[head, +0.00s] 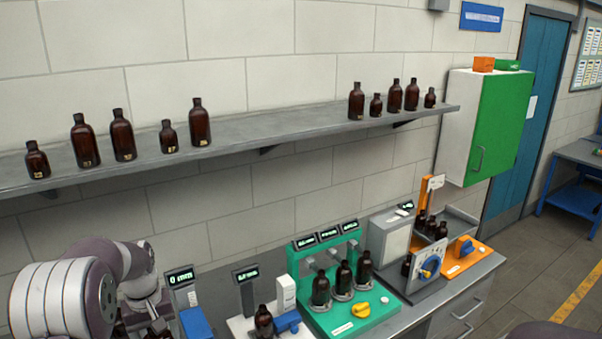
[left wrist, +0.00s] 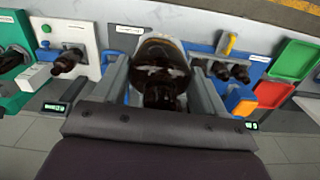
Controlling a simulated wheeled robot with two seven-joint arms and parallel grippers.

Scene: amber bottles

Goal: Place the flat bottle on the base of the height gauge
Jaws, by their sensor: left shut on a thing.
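My left gripper (left wrist: 160,88) is shut on a dark amber bottle (left wrist: 163,60), which looks broad and has its neck toward the wrist camera. In the head view my left gripper (head: 150,318) is at the bottom left, and the held bottle is mostly cut off there. A display post (head: 180,275) and another display post (head: 245,274) stand close by. I cannot tell for sure which one is the height gauge. My right gripper is out of view.
A white base with a bottle (head: 264,321) is right of my gripper, then a green station (head: 350,325) with three bottles and an orange station (head: 470,255). A shelf (head: 260,132) with several bottles runs above. Green (left wrist: 292,60) and red (left wrist: 272,93) trays lie on the bench.

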